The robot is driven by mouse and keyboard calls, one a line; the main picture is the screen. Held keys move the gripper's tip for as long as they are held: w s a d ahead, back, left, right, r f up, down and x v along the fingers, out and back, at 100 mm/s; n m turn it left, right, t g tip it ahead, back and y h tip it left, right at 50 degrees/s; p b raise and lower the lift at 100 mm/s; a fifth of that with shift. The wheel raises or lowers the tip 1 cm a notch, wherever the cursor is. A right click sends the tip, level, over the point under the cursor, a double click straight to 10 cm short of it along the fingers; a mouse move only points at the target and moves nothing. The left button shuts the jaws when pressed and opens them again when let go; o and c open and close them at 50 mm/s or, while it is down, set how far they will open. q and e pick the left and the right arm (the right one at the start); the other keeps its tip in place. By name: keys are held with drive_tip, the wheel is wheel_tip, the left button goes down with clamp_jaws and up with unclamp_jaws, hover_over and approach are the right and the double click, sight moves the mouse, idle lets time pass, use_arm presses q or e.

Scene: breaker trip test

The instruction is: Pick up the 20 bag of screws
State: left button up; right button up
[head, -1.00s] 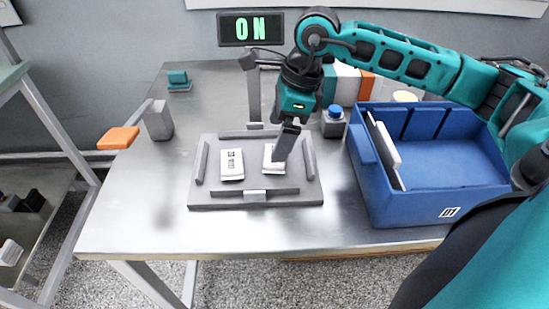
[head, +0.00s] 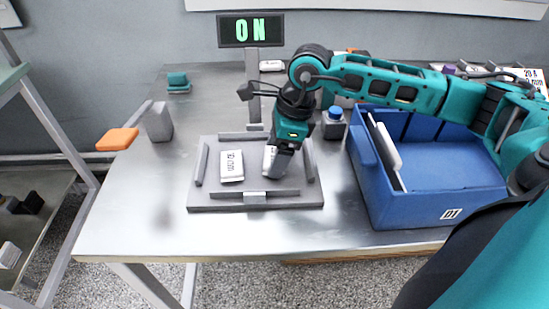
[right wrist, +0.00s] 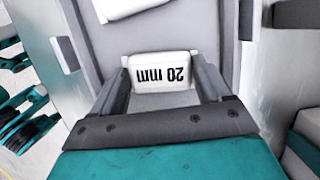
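The white bag marked "20 mm" (right wrist: 162,72) lies on the grey fixture tray and sits between the two fingers of my right gripper (right wrist: 160,82) in the right wrist view. The fingers are spread, one along each side of the bag; any gap is too small to judge. In the head view my right gripper (head: 271,165) points down over the right part of the tray (head: 210,198) and hides most of this bag. A second white labelled bag (head: 232,166) lies on the tray to its left. My left gripper is out of view.
A blue bin (head: 400,205) stands at the right with a white panel inside. A blue-capped bottle (head: 333,124) is behind the tray. A grey block (head: 158,122) and an orange paddle (head: 117,139) are at the left. A sign (head: 251,29) reads ON. The front of the table is clear.

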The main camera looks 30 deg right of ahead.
drive_tip(key=c, duration=0.6)
